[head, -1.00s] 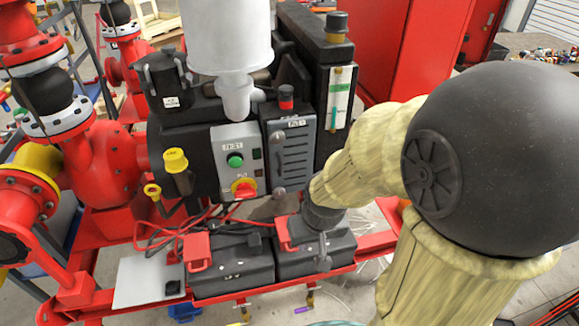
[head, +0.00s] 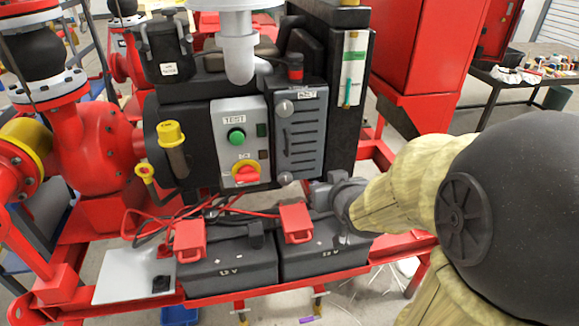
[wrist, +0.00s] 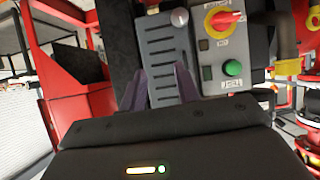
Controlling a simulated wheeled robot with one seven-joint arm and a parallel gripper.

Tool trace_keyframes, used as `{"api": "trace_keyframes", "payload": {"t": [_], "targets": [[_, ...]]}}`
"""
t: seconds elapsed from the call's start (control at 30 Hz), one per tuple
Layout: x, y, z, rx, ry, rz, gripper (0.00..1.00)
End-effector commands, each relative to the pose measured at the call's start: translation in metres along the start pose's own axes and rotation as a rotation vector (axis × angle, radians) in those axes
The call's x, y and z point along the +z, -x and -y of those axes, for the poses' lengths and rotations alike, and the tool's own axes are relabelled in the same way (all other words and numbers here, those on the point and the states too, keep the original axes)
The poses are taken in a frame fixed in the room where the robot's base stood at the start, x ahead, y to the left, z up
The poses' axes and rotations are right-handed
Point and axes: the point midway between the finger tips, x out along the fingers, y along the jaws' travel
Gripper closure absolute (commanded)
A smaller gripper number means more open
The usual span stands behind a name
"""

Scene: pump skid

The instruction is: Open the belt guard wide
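The belt guard, which I take to be the grey slotted cover (head: 297,135), sits upright on the engine's front, right of the control box. It has round knobs at its top and bottom and looks closed. In the wrist view the slotted cover (wrist: 166,50) shows upside down. My gripper (wrist: 161,80) is there with its two purplish fingers apart and nothing seen between them, over the cover's slots. In the head view my gripper (head: 332,190) is by the guard's lower right corner; its fingertips are not clear there. I cannot tell whether it touches the guard.
The control box (head: 240,143) with a green button and red-yellow switch stands close left of the guard. Two black batteries (head: 230,266) with red terminal covers and cables lie below. A red cabinet (head: 425,60) stands behind at right. A tool table (head: 515,78) is farther back.

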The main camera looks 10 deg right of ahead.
Motion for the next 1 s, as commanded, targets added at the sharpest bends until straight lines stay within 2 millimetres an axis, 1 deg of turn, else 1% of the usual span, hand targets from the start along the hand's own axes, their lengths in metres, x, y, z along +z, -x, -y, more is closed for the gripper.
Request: {"api": "trace_keyframes", "payload": {"t": [0.03,0.13,0.27,0.4,0.53,0.67,0.87,1.0], "targets": [[0.012,-0.011,-0.001,-0.011,0.002,-0.063,0.68],[0.009,-0.017,-0.001,-0.048,0.007,-0.187,0.68],[0.007,-0.019,0.003,-0.107,0.013,-0.338,0.68],[0.004,-0.014,0.009,-0.168,0.020,-0.456,0.68],[0.000,-0.009,0.012,-0.198,0.022,-0.503,0.68],[-0.003,-0.007,0.013,-0.202,0.023,-0.508,0.68],[-0.003,-0.008,0.013,-0.201,0.022,-0.506,0.68],[-0.006,-0.013,0.014,-0.202,0.022,-0.505,0.68]]}}
